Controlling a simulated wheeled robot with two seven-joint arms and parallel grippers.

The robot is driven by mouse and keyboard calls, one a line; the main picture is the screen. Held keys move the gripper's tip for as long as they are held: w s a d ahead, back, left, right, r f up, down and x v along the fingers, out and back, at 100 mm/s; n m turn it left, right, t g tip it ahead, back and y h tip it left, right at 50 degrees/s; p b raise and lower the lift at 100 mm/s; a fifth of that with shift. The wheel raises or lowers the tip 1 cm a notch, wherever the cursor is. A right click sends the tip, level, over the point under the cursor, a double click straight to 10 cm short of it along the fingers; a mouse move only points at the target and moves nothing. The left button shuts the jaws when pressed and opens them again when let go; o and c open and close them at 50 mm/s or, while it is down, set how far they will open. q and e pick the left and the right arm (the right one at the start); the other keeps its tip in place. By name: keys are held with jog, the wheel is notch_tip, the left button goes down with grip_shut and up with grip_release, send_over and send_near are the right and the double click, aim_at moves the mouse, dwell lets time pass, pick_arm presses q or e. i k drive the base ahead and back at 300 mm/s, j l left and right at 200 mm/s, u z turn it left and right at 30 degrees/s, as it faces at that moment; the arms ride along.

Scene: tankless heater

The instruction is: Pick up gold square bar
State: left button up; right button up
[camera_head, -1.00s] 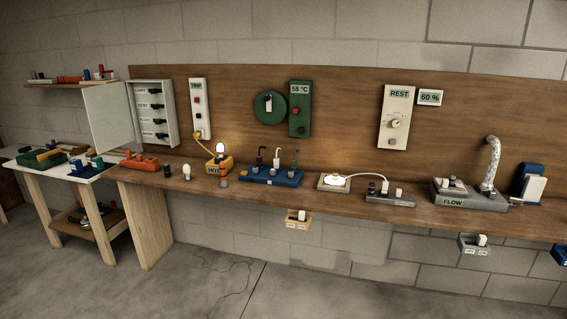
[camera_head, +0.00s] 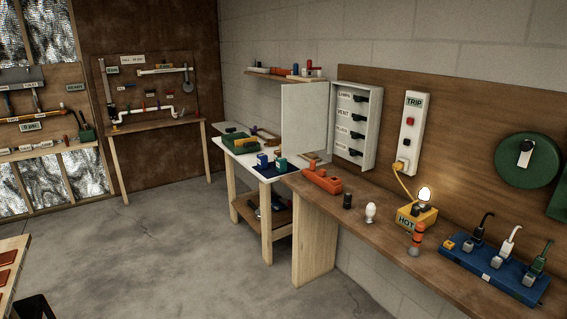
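I cannot pick out a gold square bar with certainty at this size. A small tan-gold piece (camera_head: 265,135) shows at the back of the white-topped side table, near a green tray (camera_head: 240,144), but its shape is too small to tell. Neither of my grippers is in view.
The wooden bench (camera_head: 345,212) runs along the right wall, with an orange block (camera_head: 321,181), a yellow HOT box (camera_head: 409,218) and a blue base (camera_head: 490,271). A wall shelf (camera_head: 284,77) holds small items. Grey floor (camera_head: 200,250) is clear in the middle. A table edge (camera_head: 12,262) shows at lower left.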

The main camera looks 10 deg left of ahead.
aim_at(271, 143)
jog(key=i+j+u, duration=0.25)
jog(key=i+u, duration=0.2)
jog(key=i, duration=0.35)
jog(key=i+u, duration=0.45)
jog(key=i, duration=0.35)
